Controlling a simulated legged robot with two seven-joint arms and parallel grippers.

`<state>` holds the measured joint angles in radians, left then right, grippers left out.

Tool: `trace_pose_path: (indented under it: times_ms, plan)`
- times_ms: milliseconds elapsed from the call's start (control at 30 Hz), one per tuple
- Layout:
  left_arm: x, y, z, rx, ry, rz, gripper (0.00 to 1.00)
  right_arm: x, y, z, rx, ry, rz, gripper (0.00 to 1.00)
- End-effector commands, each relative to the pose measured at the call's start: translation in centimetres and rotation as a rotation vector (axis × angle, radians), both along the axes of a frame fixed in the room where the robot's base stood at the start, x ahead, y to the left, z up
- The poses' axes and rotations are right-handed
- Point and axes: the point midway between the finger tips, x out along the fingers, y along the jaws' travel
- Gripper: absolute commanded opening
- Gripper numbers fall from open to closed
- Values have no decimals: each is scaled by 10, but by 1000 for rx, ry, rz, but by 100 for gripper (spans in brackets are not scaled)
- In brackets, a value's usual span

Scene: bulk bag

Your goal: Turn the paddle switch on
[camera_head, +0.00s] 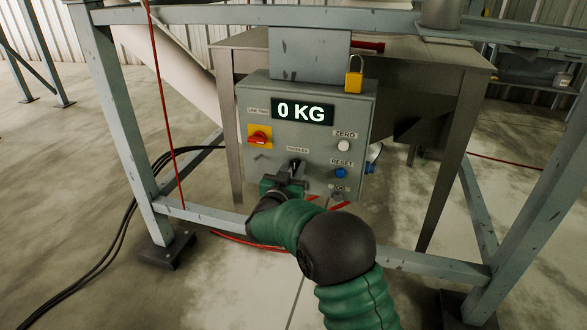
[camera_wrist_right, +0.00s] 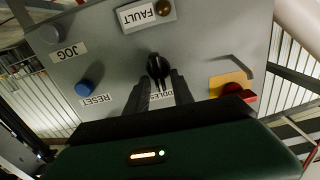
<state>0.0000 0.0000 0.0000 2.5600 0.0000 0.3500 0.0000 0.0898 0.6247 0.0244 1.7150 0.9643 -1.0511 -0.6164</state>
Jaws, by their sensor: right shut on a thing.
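The paddle switch (camera_wrist_right: 157,66) is a black rotary knob on the grey control box (camera_head: 262,101). In the right wrist view it stands between my fingertips, beside a partly covered label. In the head view it is the small dark knob (camera_head: 295,164) under its label, mostly behind my gripper. My right gripper (camera_head: 286,183) is at the box's lower middle, shut on the knob. Its dark fingers also show in the right wrist view (camera_wrist_right: 160,88). My left gripper is not in view.
The box also carries a 0 KG display (camera_head: 303,112), a red and yellow line switch (camera_head: 259,136), a white zero button (camera_head: 344,146), a blue reset button (camera_head: 340,173) and a yellow padlock (camera_head: 354,81). Grey frame posts (camera_head: 122,120) stand on both sides.

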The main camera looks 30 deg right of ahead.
Motion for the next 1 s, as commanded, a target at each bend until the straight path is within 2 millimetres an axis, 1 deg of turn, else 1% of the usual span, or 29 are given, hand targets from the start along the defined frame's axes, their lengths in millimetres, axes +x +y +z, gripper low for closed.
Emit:
trace_pose_path:
  times_ms: [267,533,767,1000]
  plan:
    - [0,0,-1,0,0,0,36,-1,-1,0,88,-104,1,0]
    - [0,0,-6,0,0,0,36,-3,-4,-1,242,-287,1,0]
    - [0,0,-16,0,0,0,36,-5,-5,-4,384,-453,1,0]
    - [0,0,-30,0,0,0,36,-7,-7,-7,534,-627,2,0]
